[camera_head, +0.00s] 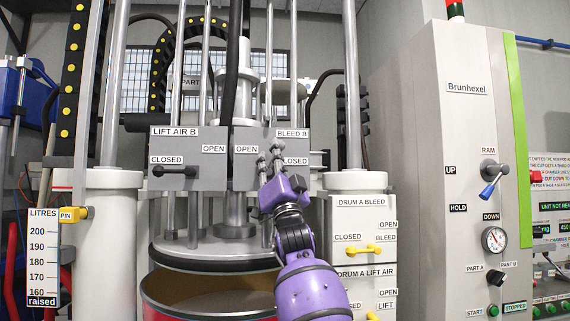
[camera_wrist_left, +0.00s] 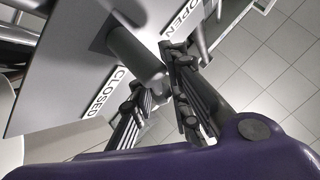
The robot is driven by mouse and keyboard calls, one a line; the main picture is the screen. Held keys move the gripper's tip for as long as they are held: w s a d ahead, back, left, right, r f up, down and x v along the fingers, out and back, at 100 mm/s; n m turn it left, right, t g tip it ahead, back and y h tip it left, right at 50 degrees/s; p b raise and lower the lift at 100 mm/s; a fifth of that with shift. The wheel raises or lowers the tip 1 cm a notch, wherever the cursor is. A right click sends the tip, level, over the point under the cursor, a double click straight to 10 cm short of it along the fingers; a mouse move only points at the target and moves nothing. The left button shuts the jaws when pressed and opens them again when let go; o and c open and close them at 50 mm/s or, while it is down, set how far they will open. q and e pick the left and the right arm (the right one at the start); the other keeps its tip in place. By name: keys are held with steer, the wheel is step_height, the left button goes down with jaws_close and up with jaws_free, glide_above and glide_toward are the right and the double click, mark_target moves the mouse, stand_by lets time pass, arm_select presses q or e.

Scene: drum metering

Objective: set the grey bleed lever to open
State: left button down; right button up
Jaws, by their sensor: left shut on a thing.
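The grey bleed lever (camera_wrist_left: 133,48) shows in the left wrist view as a grey bar in front of a grey panel, between the OPEN label (camera_wrist_left: 185,18) and the CLOSED label (camera_wrist_left: 106,92). My left gripper (camera_wrist_left: 153,76) is shut on the lever, with one finger on each side. In the head view my left gripper (camera_head: 270,159) is in front of the BLEED B panel (camera_head: 245,174) and hides most of the lever. There OPEN is at the panel's left and CLOSED at its right. I cannot tell the lever's exact setting. My right gripper is not in view.
The LIFT AIR B panel with a black lever (camera_head: 175,170) adjoins on the left. A yellow lever (camera_head: 364,250) is on the white DRUM A box at the right. Vertical rods stand close around the panels, above an open drum (camera_head: 165,292). A grey cabinet (camera_head: 440,180) stands right.

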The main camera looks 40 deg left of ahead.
arm_select(q)
steer(key=n+g, duration=0.2)
steer(key=r+n+g+y, duration=0.1)
steer(key=n+g, duration=0.1)
steer(key=shift+s, duration=0.1)
steer(key=shift+s+a+n+g+y+p, duration=0.15)
steer(key=shift+n+g+p, duration=0.25)
steer(key=shift+n+g, duration=0.85)
steer(key=shift+s+a+n+g+y+p, duration=0.15)
steer(key=shift+n+g+p, duration=0.2)
steer(key=shift+n+g, duration=0.85)
steer(key=shift+s+g, duration=0.1)
steer(key=shift+g, duration=0.35)
steer(key=c, duration=2.2)
jaws_free()
steer(key=o, duration=0.4)
steer(key=shift+a, duration=0.2)
steer(key=shift+c, duration=0.2)
steer(key=shift+f, duration=0.1)
steer(key=shift+d+f, duration=0.15)
steer(key=shift+f, duration=0.05)
steer(key=shift+d+f, duration=0.2)
steer(key=shift+f, duration=0.05)
steer(key=v, duration=1.1)
steer(key=shift+d, duration=0.2)
